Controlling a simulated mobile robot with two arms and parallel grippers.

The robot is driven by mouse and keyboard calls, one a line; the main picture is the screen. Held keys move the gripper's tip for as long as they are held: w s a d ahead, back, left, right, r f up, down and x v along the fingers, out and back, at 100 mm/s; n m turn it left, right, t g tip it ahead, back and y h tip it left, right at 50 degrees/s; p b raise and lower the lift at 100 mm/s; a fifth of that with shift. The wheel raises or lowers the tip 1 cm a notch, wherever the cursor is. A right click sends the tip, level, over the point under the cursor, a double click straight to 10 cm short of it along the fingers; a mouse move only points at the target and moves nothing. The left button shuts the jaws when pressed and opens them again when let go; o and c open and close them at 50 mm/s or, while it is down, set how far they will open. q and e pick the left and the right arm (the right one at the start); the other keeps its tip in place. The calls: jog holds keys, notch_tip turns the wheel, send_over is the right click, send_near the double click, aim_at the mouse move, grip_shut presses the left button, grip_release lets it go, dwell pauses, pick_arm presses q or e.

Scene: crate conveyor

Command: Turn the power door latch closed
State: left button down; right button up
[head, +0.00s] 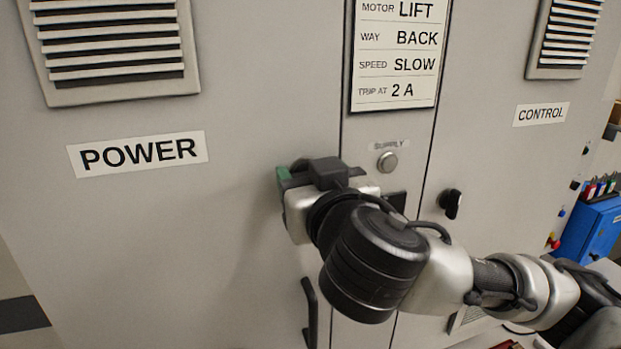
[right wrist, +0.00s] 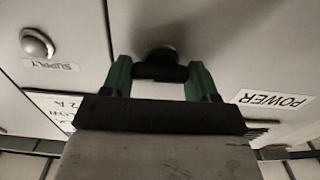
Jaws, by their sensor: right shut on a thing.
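The power door latch (right wrist: 160,66) is a black turn knob with a short bar on the grey cabinet door. In the right wrist view its bar lies across the picture between the two green fingers of my right gripper (right wrist: 160,76), which is shut on it. In the head view my right gripper (head: 287,180) is at the right edge of the power door (head: 240,240), right of the POWER label (head: 138,154), and hides most of the latch. My left gripper is not in view.
A second black latch (head: 450,203) is on the control door to the right. A round SUPPLY button (head: 387,161) sits on the strip between the doors. A black door handle (head: 310,312) is below my right gripper. A blue box (head: 590,228) stands at far right.

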jog(key=n+b, duration=0.1)
jog(key=n, duration=0.1)
jog(key=shift+f+n, duration=0.1)
jog(key=shift+n, duration=0.3)
jog(key=n, duration=0.4)
jog(key=shift+a+n, duration=0.1)
jog(key=shift+n, duration=0.2)
jog(key=n, duration=0.5)
jog(key=shift+a+f+n, duration=0.1)
jog(key=shift+n, duration=2.4)
jog(key=o, duration=0.9)
jog(key=shift+s, duration=0.1)
